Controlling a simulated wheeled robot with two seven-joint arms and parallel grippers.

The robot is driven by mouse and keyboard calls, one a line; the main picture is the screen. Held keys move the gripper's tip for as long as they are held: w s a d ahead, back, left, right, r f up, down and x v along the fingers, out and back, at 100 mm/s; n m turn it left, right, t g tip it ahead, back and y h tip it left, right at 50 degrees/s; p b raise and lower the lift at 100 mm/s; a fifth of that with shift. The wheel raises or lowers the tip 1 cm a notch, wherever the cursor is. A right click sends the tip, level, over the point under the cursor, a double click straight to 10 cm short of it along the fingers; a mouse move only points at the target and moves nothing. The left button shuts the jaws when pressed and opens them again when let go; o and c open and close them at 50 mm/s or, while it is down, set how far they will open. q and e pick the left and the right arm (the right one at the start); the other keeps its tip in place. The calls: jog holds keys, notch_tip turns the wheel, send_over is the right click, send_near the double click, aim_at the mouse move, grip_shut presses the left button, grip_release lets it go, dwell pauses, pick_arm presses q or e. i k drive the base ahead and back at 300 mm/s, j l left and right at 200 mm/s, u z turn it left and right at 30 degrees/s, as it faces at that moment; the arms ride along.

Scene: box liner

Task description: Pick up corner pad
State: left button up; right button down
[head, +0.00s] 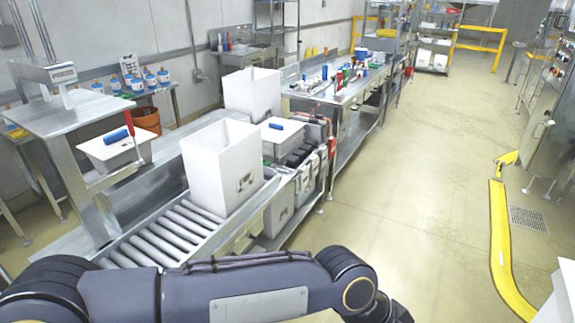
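I cannot pick out a corner pad for certain in the head view. A blue roll-shaped item (116,136) lies on a grey bin (112,155) at the left, with a red-handled item (130,122) beside it. A smaller blue item (276,126) lies on another grey bin (281,144) right of the tall white box. One of my arms crosses the bottom of the view from the left, and its end runs out of the lower edge. Neither gripper shows, so I cannot see what they hold.
A tall white box (222,165) stands on the roller conveyor (160,236). Another white box (250,92) stands behind it. A cluttered workbench (318,98) is farther back. The floor (410,190) to the right is clear up to a yellow barrier (500,240).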

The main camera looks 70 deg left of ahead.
aim_at(293, 160)
jog(key=u, duration=2.4)
jog(key=i+u, duration=0.15)
jog(key=u, duration=0.35)
jog(key=i+l+u, duration=0.15)
jog(key=u, duration=0.3)
jog(key=i+l+u, duration=0.3)
jog(key=l, duration=0.35)
jog(key=i+l+u, duration=0.15)
jog(key=l, duration=0.25)
jog(key=i+l+u, duration=0.35)
jog(key=l, duration=0.4)
jog(key=i+l, duration=0.1)
jog(key=l, duration=0.3)
jog(key=i+l, duration=0.1)
jog(key=l, duration=0.25)
jog(key=i+l, duration=0.1)
jog(key=l, duration=0.3)
jog(key=i+l, duration=0.15)
jog(key=l, duration=0.2)
jog(key=i+l, duration=0.1)
jog(key=l, duration=0.3)
jog(key=i+l, duration=0.1)
jog(key=l, duration=0.25)
